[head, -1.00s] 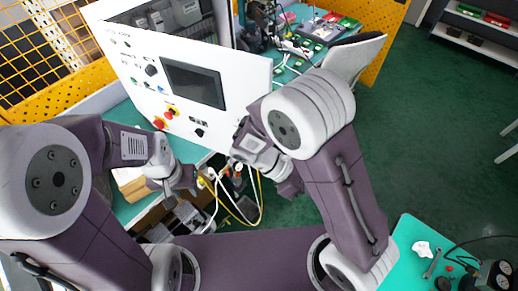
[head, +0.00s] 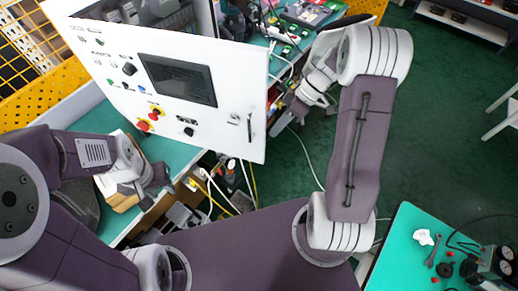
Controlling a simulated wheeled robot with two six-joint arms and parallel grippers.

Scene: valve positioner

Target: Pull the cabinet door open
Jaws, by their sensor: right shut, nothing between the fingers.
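The white cabinet door (head: 225,120) stands in the upper left of the head view, with a dark screen, buttons and a slim upright handle (head: 251,125) near its right edge. Cabinet interior shows above the door's top edge, and the door looks ajar. My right gripper (head: 279,122) is just right of the door's free edge, shut and empty, apart from the handle; its tips are partly hard to make out. My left gripper (head: 147,196) is low on the left, below the door and away from the handle; its finger gap is unclear.
A green workbench (head: 180,157) runs under the door, with a cardboard box (head: 118,192) beside my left gripper. Cables hang below the door. A turquoise table (head: 400,250) with small tools and gauges is at lower right.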

